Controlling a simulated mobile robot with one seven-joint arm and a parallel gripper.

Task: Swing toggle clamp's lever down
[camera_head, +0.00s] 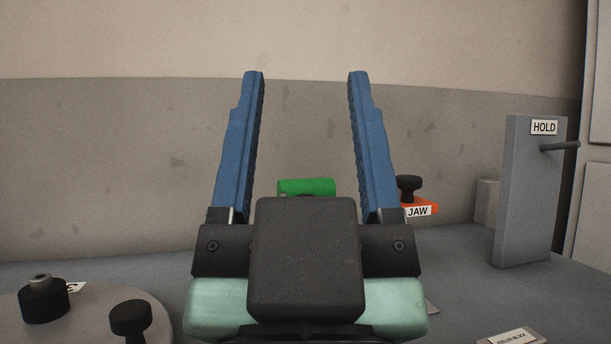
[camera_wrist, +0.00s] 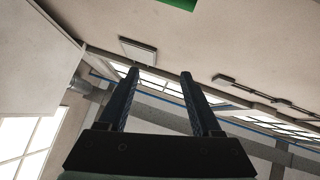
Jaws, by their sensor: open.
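My gripper (camera_head: 306,76) fills the middle of the head view with its two blue fingers pointing up, wide apart and with nothing between them. A green bar (camera_head: 306,186), perhaps the grip of the clamp's lever, shows behind and just above the gripper's dark body. A green edge also shows at the top of the wrist view (camera_wrist: 178,3), apart from the fingers. An orange part labelled JAW (camera_head: 420,208) with a black knob (camera_head: 409,187) stands right of the fingers. My gripper hides the rest of the clamp.
A grey upright plate labelled HOLD (camera_head: 527,190) with a dark peg stands at the right. A round grey disc (camera_head: 70,318) with black knobs is at the lower left. A label plate (camera_head: 512,337) lies at the lower right. The wrist view shows mostly ceiling and windows.

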